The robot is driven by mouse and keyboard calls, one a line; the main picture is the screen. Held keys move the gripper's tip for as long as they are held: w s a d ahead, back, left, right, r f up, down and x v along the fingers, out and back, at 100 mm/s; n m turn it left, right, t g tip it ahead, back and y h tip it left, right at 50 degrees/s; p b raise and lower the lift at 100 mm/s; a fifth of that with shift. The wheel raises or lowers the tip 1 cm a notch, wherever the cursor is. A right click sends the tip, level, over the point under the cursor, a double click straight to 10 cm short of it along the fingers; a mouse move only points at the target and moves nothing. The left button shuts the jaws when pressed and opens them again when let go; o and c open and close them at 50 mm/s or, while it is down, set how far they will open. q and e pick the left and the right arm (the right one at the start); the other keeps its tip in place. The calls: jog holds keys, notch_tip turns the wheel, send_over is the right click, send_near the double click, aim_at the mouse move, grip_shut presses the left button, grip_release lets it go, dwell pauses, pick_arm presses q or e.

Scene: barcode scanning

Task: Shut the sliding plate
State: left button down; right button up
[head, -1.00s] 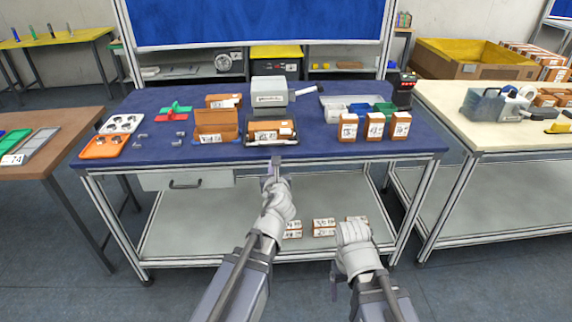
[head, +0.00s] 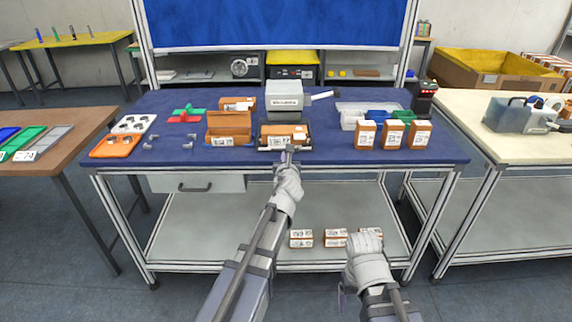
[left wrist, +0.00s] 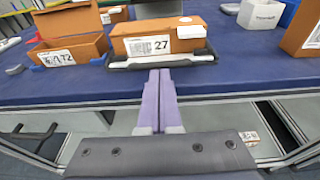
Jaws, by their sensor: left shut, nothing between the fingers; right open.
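The sliding plate (head: 263,148) is a dark tray with a grey front bar, in front of the grey machine (head: 284,97) on the blue table. A brown box (head: 291,130) labelled 27 lies on it. The plate (left wrist: 197,59) and box (left wrist: 190,36) also show in the left wrist view. My left gripper (head: 290,151) is shut and empty, its purple fingertips (left wrist: 160,73) at the middle of the plate's front edge. I cannot tell whether they touch it. My right gripper (head: 345,291) is open, low in front of the table, its fingers partly hidden.
An open brown box (head: 229,124) stands just left of the plate. Several upright brown boxes (head: 393,135) stand to the right, before clear, blue and green bins. An orange tray (head: 115,146) is at the far left. A drawer (head: 197,183) hangs under the table.

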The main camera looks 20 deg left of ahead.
aim_at(285, 136)
pick_arm(q)
jog(key=shift+x, duration=0.95)
jog(key=shift+w, duration=0.1)
jog(key=x, duration=0.4)
jog(key=r+x, duration=0.1)
jog(key=x, duration=0.3)
jog(key=r+x, duration=0.1)
jog(key=x, duration=0.3)
jog(key=shift+w+r, duration=0.25)
jog(key=shift+w, duration=0.15)
jog(key=shift+w+r, duration=0.1)
jog(key=shift+r, duration=0.1)
jog(key=shift+s, duration=0.2)
jog(key=p+v, duration=0.2)
jog(key=v, duration=1.2)
jog(key=shift+s+p, duration=0.15)
jog(key=shift+p, duration=0.25)
jog(key=shift+s+d, duration=0.1)
